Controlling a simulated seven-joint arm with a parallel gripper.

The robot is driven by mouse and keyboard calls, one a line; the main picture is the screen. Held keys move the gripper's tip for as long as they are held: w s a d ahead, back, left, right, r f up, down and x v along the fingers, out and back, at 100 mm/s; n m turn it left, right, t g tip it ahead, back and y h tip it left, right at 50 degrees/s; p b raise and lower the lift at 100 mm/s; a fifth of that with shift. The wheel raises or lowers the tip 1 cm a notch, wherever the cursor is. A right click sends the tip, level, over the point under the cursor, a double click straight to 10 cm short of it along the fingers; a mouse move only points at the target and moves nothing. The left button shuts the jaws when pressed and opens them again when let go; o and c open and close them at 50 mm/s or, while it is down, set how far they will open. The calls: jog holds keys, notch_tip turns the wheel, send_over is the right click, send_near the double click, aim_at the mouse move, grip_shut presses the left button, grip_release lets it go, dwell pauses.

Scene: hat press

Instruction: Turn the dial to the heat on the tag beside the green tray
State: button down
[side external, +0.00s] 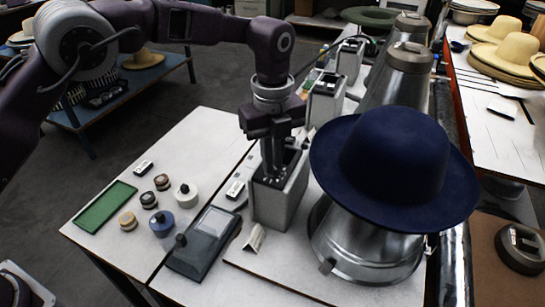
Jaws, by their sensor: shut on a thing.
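The green tray (105,206) lies flat at the left end of the white table. A small black-and-white piece (143,167) lies just beyond it; I cannot tell if it is the tag, and no writing on it is readable. My gripper (272,172) points straight down into the top of a grey control box (279,203) beside the hat. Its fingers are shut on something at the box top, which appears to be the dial. The fingers hide the dial, so its setting cannot be read.
A navy hat (394,160) sits on a metal press cone right of the box. Several small round pots, including a blue one (162,223), stand right of the tray. A dark sloped unit (204,243) and a folded white card (254,239) lie in front.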

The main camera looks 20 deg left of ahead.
jog(key=n, duration=0.8)
jog(key=shift+n, duration=0.3)
jog(key=n, duration=0.4)
jog(key=shift+n, duration=2.2)
jog(key=c, duration=1.5)
grip_release()
